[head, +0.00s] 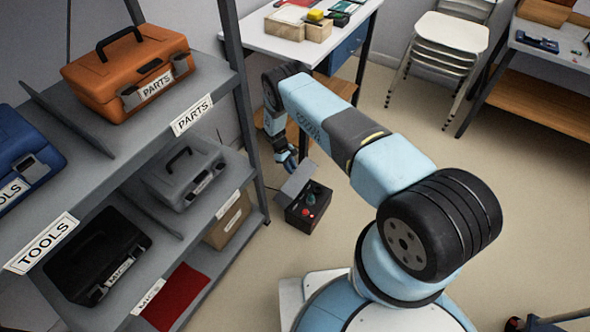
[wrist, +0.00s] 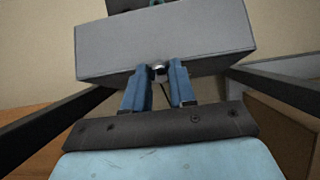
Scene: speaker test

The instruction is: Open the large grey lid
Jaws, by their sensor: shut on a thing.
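The large grey lid (head: 298,180) belongs to a dark box (head: 309,210) on the floor beside the shelf. The lid stands tilted up at the box's back left, so the inside shows, with a red round part and a greenish thing in it. My gripper (head: 288,160) is at the lid's upper edge. In the wrist view the lid (wrist: 165,42) fills the top as a broad grey panel. My gripper's two blue fingers (wrist: 158,72) are closed around a small metallic knob at the lid's near edge. The far side of the lid is hidden there.
A grey shelf rack (head: 215,90) stands on the left, holding an orange case (head: 125,75), a grey case (head: 185,175) and a black case (head: 97,258). A white table (head: 262,38) stands behind my arm. Stacked chairs (head: 450,32) are at the back right.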

